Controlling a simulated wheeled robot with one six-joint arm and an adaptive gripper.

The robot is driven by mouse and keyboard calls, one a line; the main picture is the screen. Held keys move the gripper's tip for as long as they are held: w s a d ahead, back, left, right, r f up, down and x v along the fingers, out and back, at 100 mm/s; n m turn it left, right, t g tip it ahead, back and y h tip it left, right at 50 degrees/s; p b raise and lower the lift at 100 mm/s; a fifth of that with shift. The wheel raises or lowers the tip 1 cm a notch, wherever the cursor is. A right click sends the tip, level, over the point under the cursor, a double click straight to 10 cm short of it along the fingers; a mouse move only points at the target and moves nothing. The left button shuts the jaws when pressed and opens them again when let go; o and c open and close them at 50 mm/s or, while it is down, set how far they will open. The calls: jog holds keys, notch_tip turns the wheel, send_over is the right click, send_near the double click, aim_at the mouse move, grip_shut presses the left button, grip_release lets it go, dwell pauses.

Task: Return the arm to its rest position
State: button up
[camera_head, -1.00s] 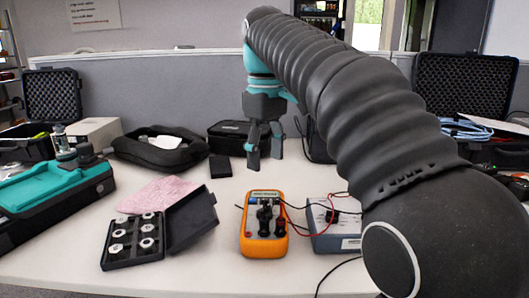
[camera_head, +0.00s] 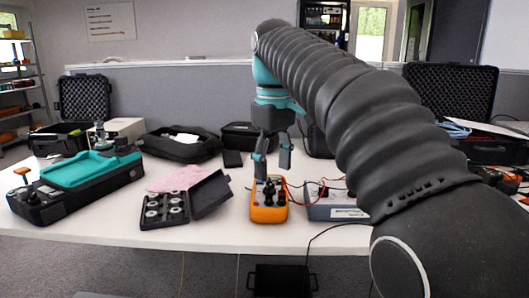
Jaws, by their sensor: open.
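My arm (camera_head: 355,105), black and ribbed, reaches from the lower right up over the table, then bends down at its far end. My gripper (camera_head: 271,165) hangs from it with its fingers pointing down. The fingers are apart, with nothing between them. In the picture the fingertips are just above the top of the orange handheld meter (camera_head: 268,212), which has dark plugs on its face. The depth gap between the fingertips and the meter is hard to tell.
On the white table (camera_head: 120,233) stand a teal-and-black device (camera_head: 92,180), an open case of round parts (camera_head: 166,208), a grey box with red leads (camera_head: 338,208) and a black pouch (camera_head: 180,146). Open foam-lined cases stand at both sides. A dark box (camera_head: 282,281) is on the floor in front.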

jog(key=f+m, duration=0.1)
jog(key=f, duration=0.2)
jog(key=w+f+m+t, duration=0.1)
jog(key=f, duration=0.2)
jog(key=f+m+t, duration=0.1)
jog(key=f, duration=0.3)
jog(key=shift+w+d+m+y, duration=0.3)
jog(key=shift+w+d, duration=0.05)
jog(key=s+d+f+m+t, duration=0.1)
jog(key=s+d+f+m, duration=0.1)
jog(key=s+d+f, duration=0.2)
jog(key=s+d+f+m+t, duration=0.1)
jog(key=s+d+f, duration=0.3)
jog(key=s, duration=0.6)
jog(key=s+d+f+m+t, duration=0.1)
jog(key=s+d+f, duration=0.3)
jog(key=s, duration=0.4)
jog(key=shift+d+m, duration=0.8)
